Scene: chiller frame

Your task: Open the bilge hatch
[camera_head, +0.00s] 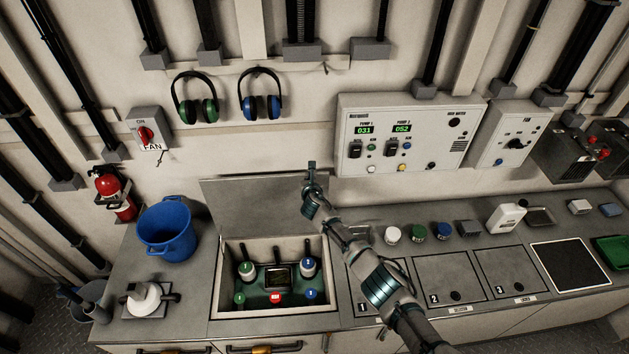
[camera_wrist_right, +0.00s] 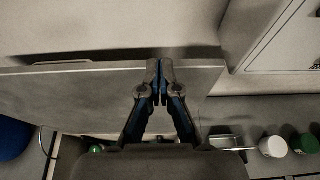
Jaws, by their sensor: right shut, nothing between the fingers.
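The bilge hatch lid (camera_head: 235,203) stands raised at the back of its opening, leaning near the wall. The open compartment (camera_head: 222,278) below shows bottles with white and dark parts and green, red and blue caps around a dark square fitting. My right gripper (camera_head: 311,165) is at the upper right part of the lid, its fingers shut and empty. In the right wrist view the closed fingertips (camera_wrist_right: 159,64) overlap the upper edge of the lid (camera_wrist_right: 90,85); whether they touch it I cannot tell. My left gripper is not in view.
A blue bucket (camera_head: 166,232) stands left of the opening. A pump control panel (camera_head: 400,165) is on the wall right of my gripper. Jars, including a white one (camera_head: 392,235), and numbered hatches (camera_head: 450,265) lie to the right.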

